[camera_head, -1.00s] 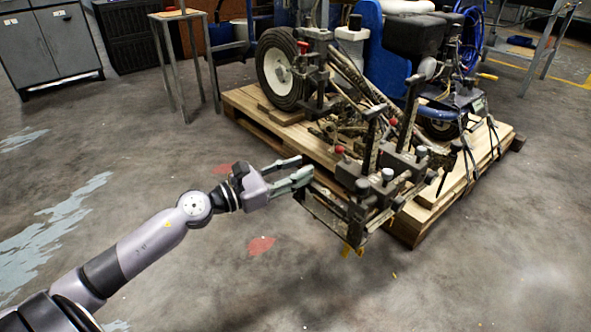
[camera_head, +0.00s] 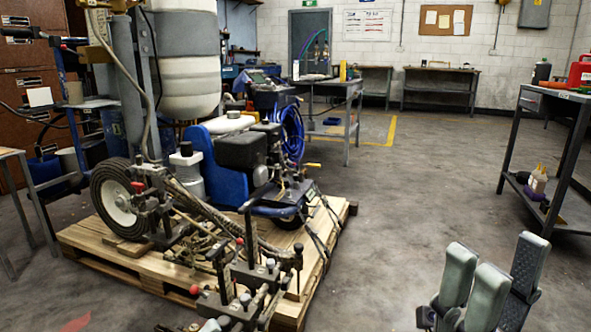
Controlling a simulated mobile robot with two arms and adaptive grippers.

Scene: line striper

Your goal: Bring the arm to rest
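My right gripper (camera_head: 492,272) is at the lower right of the head view. Its grey-green fingers point up and stand apart, with nothing between them. It is over the floor, right of the pallet and clear of it. The rest of both arms is hidden.
The striper stands on a wooden pallet (camera_head: 86,243) at left, with bars and knobs jutting forward. A dark metal shelf table (camera_head: 545,208) stands at right, holding bottles and a red can (camera_head: 580,72). Benches line the back wall. The floor (camera_head: 410,190) between is open.

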